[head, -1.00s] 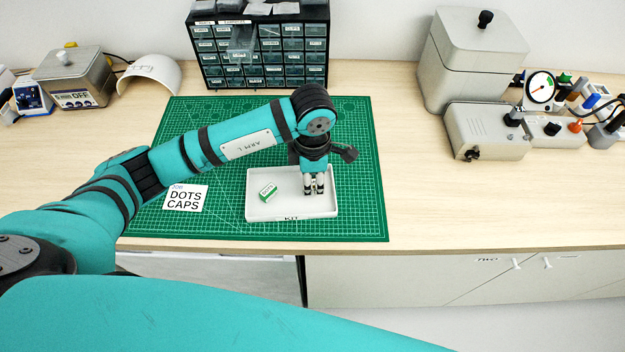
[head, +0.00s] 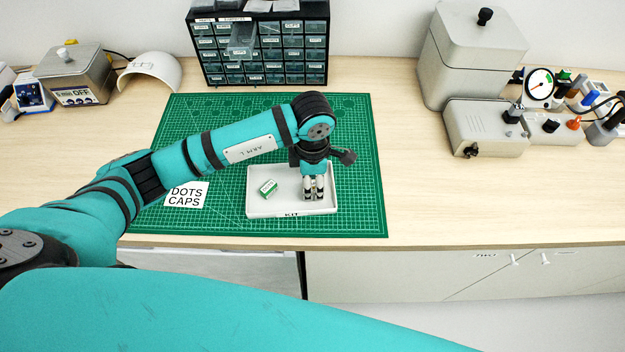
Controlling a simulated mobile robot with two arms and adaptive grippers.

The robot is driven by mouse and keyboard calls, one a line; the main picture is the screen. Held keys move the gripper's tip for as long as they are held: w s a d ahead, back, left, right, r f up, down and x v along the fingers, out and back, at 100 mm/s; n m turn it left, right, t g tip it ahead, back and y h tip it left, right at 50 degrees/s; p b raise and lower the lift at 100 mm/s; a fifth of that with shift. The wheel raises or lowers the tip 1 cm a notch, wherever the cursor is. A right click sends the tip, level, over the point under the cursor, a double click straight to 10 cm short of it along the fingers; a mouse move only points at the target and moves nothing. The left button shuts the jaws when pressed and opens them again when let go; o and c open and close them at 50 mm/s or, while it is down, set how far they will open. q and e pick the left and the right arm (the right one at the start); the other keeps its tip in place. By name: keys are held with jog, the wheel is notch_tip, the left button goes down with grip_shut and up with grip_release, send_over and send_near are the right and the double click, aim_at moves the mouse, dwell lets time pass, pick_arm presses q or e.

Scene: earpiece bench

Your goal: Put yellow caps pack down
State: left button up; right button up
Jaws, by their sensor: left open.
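The shallow white tray marked KIT (head: 275,210) lies on the green mat. My left gripper (head: 314,197) points down over the right half of the tray, with its fingers open and its tips low, close to the tray floor. I cannot make out a yellow caps pack; anything small between or behind the fingers is hidden. A small green and white pack (head: 268,188) lies in the tray, left of the gripper and apart from it. My right gripper is not in view.
A white card reading DOTS CAPS (head: 186,195) lies left of the tray. A drawer cabinet (head: 262,50) with one drawer pulled out stands behind the mat (head: 360,215). Grey devices (head: 485,128) stand at the right.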

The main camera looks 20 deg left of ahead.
aim_at(313, 184)
pick_arm(q)
jog(key=shift+w+r+b, duration=0.1)
jog(key=shift+r+b, duration=0.3)
jog(key=shift+r, duration=0.05)
notch_tip(313, 184, up, 11)
jog(key=b, duration=0.3)
jog(key=shift+r, duration=0.15)
dwell(0.9)
